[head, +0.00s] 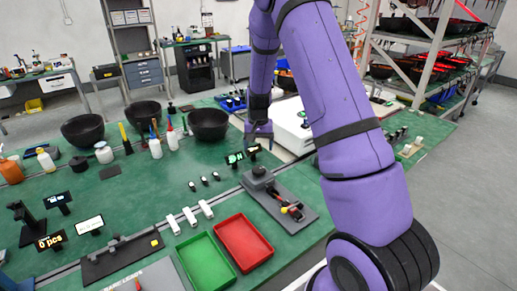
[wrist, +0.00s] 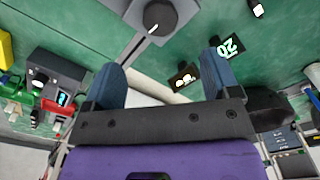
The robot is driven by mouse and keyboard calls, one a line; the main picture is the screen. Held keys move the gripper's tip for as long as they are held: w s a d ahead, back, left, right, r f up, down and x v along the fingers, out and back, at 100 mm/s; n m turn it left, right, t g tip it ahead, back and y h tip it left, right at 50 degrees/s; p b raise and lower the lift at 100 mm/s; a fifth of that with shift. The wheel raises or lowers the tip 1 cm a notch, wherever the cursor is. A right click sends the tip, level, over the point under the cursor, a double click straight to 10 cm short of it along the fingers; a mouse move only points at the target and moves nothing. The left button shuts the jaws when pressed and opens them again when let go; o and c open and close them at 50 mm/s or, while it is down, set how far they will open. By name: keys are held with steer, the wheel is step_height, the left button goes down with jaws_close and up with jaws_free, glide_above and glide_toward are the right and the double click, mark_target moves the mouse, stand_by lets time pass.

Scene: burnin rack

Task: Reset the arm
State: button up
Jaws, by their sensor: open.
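My gripper (head: 259,132) hangs over the green workbench (head: 130,187), near its far right part in the head view. In the wrist view my gripper (wrist: 164,72) has its two blue-grey fingers wide apart, with nothing between them. My purple arm fills the right middle of the head view and hides part of the bench. Below and in front of the gripper is a grey fixture with a round dark knob (head: 259,171); this knob also shows in the wrist view (wrist: 160,17).
A red tray (head: 243,243) and a green tray (head: 205,262) lie at the front edge. Black bowls (head: 209,124) and bottles stand at the back. Small lit displays (head: 235,158) sit close to the gripper. A white box (head: 292,125) is behind my arm. Shelving (head: 430,50) stands right.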

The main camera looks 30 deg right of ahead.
stand_by(0.4)
steer(key=s+a+r+n+t, duration=0.1)
steer(key=s+a+r, duration=0.25)
steer(key=r, duration=0.35)
steer(key=s+a+r+n+t, duration=0.1)
steer(key=s+a+r, duration=0.25)
steer(key=r, duration=0.45)
steer(key=s+a+r+n+t, duration=0.1)
steer(key=s+a+r, duration=0.1)
steer(key=s+r, duration=0.35)
steer(key=s+a+r+n, duration=0.1)
steer(key=s+a+r, duration=0.1)
steer(key=s, duration=0.5)
steer(key=s+a+r+n+t, duration=0.1)
steer(key=s+a+r+n, duration=0.1)
steer(key=s+r, duration=0.2)
steer(key=s+a+r+n+t, duration=0.1)
steer(key=s+a+r, duration=0.1)
steer(key=s, duration=0.8)
steer(key=shift+v, duration=0.95)
steer(key=shift+w+a, duration=0.1)
